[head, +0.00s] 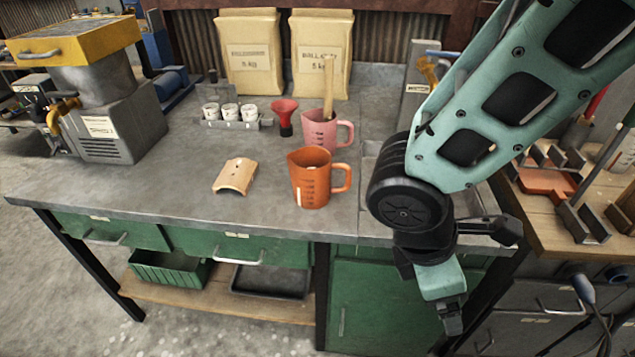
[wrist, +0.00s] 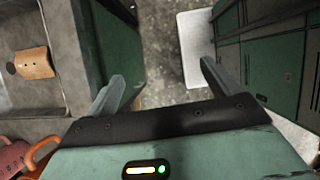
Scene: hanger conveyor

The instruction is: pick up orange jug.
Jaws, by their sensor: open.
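The orange jug (head: 313,180) stands upright on the grey bench top near its front edge, with its handle to the right. In the wrist view only part of the orange jug (wrist: 42,152) shows at the lower left edge. My gripper (head: 452,318) hangs in front of the bench, to the right of the jug and below the bench top. In the wrist view my gripper's fingers (wrist: 160,90) are spread apart with nothing between them, over the floor. The gripper is apart from the jug.
A pink jug (head: 321,130) holding a wooden stick stands just behind the orange jug. A curved tan tile (head: 236,176) lies to its left. A red funnel (head: 285,116) and several white cups (head: 230,112) stand farther back. A wooden bench (head: 540,205) is at the right.

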